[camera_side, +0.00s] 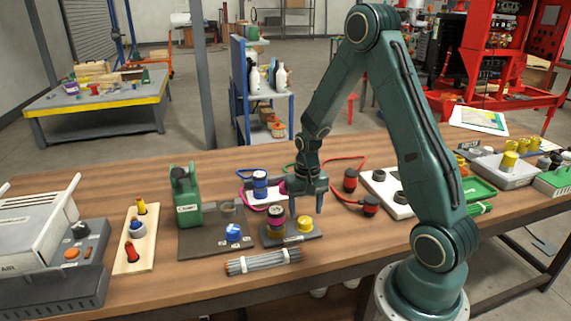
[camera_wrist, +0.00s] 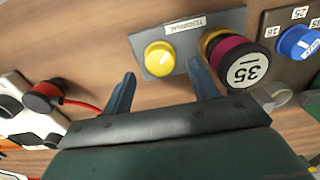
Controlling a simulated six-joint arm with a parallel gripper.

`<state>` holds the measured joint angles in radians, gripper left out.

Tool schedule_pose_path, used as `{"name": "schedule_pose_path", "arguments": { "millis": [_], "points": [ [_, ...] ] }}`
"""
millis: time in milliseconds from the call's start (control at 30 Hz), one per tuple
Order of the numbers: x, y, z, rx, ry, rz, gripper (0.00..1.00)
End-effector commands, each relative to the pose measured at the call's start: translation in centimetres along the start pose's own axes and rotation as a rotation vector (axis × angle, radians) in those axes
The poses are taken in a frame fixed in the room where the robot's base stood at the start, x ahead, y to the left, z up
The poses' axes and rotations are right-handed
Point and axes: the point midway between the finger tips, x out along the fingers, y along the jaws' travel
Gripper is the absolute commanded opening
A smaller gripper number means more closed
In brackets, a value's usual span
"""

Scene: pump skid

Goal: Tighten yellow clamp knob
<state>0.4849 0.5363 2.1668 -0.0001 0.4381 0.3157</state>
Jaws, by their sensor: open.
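The yellow clamp knob (camera_wrist: 160,58) sits on a small grey plate (camera_wrist: 205,38) with a white label, beside a magenta-and-dark cylinder (camera_wrist: 240,62) marked 35. In the side view the knob (camera_side: 305,224) is at the right of the plate, below my gripper. My gripper (camera_wrist: 162,70) is open and empty, its fingers pointing at the plate. In the wrist view the knob lies roughly between the two fingertips, just beyond them. In the side view my gripper (camera_side: 306,206) hangs above the knob, with a gap that seems small. No contact is visible.
Left of the plate stands a dark board with a blue knob (camera_side: 233,232) and a green pump (camera_side: 186,196). A bundle of grey rods (camera_side: 262,262) lies in front. Red-and-black connectors (camera_side: 369,205) with a red hose are to the right. Bare wood shows in front right.

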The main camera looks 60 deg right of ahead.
Motion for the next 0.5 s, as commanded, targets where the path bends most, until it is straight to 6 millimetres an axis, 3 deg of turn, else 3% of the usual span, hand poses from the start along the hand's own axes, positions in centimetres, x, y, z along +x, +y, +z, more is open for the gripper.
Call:
{"name": "schedule_pose_path", "arguments": {
  "millis": [500],
  "points": [
    [-7.5, 0.0, 0.0, 0.001, 0.004, -0.001, 0.59]
  ]
}}
